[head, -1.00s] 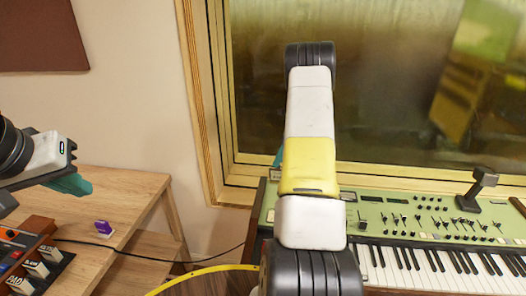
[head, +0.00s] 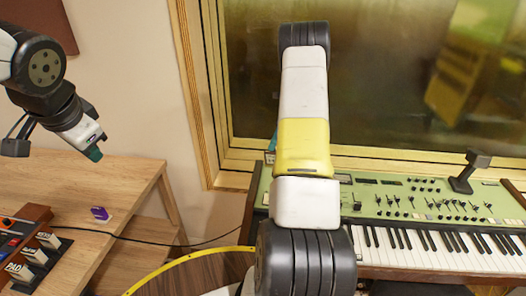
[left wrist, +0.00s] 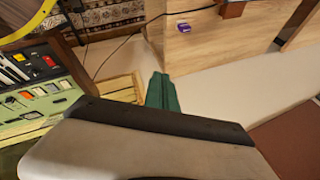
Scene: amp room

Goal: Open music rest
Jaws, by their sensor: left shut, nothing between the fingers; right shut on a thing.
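The green keyboard (head: 420,205) with sliders and white keys stands at the right in the head view. I cannot make out its music rest for certain; my right arm covers part of the keyboard's left side. Of my right gripper (head: 271,149) only a teal bit shows beside the arm, near the keyboard's back left corner. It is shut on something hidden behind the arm. My left gripper (head: 93,154) is shut and empty, above the wooden desk at the left. Its teal fingers also show together in the left wrist view (left wrist: 162,92).
A wooden desk (head: 115,185) holds a small purple object (head: 100,213) and a pedal unit (head: 35,250). A black angled post (head: 469,171) stands on the keyboard's panel. A window (head: 400,80) is behind. A curved yellow rim (head: 185,260) is low in front.

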